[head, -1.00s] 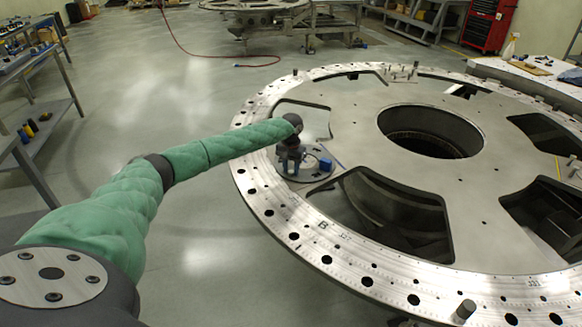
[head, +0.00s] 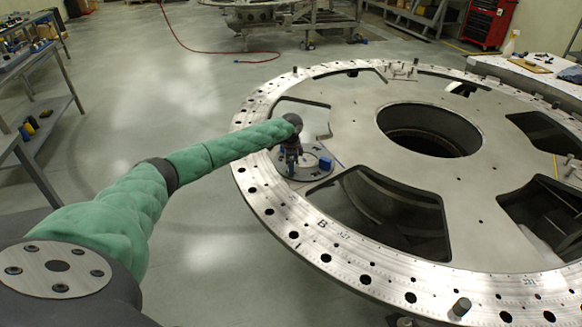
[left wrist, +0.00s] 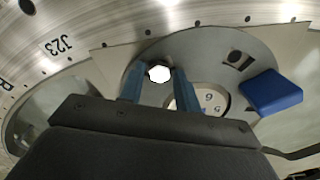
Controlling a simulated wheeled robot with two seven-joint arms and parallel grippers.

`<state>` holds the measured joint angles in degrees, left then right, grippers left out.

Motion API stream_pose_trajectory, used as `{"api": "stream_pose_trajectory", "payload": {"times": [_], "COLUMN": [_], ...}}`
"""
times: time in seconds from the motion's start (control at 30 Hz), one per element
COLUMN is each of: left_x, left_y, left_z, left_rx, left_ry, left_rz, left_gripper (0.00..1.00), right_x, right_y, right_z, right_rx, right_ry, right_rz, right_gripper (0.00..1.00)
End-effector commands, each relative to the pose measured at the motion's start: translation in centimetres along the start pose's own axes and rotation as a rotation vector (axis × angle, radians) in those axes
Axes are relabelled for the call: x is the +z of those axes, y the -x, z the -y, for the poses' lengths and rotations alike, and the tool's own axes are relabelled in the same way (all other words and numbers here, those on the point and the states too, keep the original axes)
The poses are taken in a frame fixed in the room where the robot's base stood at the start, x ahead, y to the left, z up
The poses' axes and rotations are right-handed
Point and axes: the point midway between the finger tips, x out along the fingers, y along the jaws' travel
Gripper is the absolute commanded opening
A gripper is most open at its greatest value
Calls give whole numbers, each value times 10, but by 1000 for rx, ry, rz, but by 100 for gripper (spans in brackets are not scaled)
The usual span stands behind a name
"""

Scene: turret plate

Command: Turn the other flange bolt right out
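A small round flange plate (head: 316,174) lies on the near left rim of the large turret plate (head: 345,100); it also shows in the left wrist view (left wrist: 215,50). My left gripper (head: 291,162) points down over it. In the left wrist view its two blue fingers (left wrist: 160,80) stand apart on either side of a bright hexagonal bolt head (left wrist: 159,74). Narrow gaps seem to show beside the head; contact is hard to judge. A dark hole (left wrist: 237,58) shows in the flange to the right. My right gripper is not in view.
A blue block (head: 326,163) lies on the flange beside the gripper; it is also in the left wrist view (left wrist: 271,92). Large cutouts (head: 385,215) open in the turret plate. Short pegs (head: 461,307) stand on its rim. A bench (head: 535,80) stands at the back right.

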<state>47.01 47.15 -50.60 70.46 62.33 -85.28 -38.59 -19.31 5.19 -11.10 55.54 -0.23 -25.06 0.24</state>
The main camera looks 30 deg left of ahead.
Motion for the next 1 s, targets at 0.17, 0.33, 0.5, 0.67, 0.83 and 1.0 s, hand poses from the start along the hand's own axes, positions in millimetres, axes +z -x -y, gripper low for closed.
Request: {"api": "stream_pose_trajectory", "payload": {"times": [0.17,0.33,0.5,0.67,0.83,1.0], "left_x": [0,0,0,0,0,0], "left_y": [0,-1,-1,-1,0,0], "left_z": [0,0,0,0,0,0], "left_rx": [0,0,0,0,0,0], "left_ry": [-175,-347,-494,-584,-623,-626], "left_rz": [0,1,1,1,1,1], "left_gripper": [33,33,33,33,33,33], "right_x": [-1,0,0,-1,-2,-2], "right_y": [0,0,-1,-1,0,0], "right_z": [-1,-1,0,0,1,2], "right_rx": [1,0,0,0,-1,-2], "right_ry": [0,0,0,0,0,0], "right_rz": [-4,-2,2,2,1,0], "right_gripper": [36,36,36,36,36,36]}}
